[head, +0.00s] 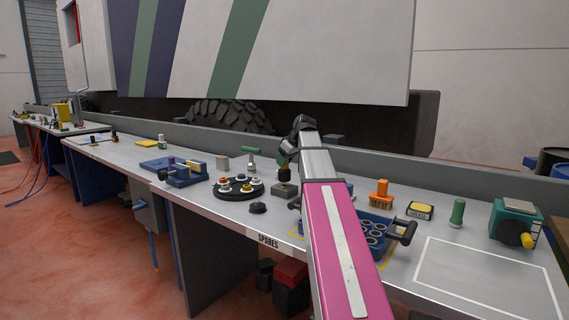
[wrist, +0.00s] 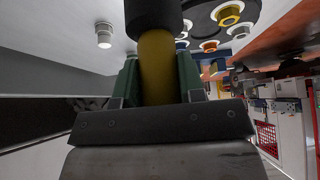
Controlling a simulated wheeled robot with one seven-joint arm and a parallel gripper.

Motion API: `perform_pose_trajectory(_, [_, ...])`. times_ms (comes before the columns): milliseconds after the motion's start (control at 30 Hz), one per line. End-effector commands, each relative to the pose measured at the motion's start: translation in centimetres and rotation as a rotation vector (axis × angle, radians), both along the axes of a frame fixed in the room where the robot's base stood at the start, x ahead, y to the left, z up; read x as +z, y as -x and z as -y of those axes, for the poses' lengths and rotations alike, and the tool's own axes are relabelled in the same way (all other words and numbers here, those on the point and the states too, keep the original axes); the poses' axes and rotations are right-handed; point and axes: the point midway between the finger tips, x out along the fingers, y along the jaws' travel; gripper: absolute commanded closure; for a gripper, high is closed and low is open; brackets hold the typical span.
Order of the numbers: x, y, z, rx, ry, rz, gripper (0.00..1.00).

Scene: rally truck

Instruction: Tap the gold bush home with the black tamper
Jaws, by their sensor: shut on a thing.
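My gripper (head: 288,150) is shut on the yellow handle of the black tamper; the wrist view shows the handle (wrist: 157,65) between my green finger pads. The tamper's black head (wrist: 153,14) is at the top of that view, and in the head view the black tamper (head: 284,174) hangs upright over a small dark block (head: 285,190). I cannot tell whether the head touches the block or anything on it.
A round black tray (head: 238,194) with several coloured bushes stands just left of the block. A black knob (head: 258,208) sits in front. A green-handled tool (head: 250,152) is behind. A blue tray (head: 376,230) is right of my arm, partly hidden. A white-outlined area (head: 480,270) is clear.

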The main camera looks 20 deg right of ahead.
Motion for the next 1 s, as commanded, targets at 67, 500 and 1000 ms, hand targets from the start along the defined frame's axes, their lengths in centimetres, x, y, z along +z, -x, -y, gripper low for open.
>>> perform_pose_trajectory(67, [0.9,-0.1,0.0,0.0,0.0,0.002,1.0])
perform_pose_trajectory(500, [1.6,-0.1,0.0,0.0,-0.001,0.001,1.0])
perform_pose_trajectory(1000, [6.1,-0.1,0.0,0.0,-0.001,0.001,1.0])
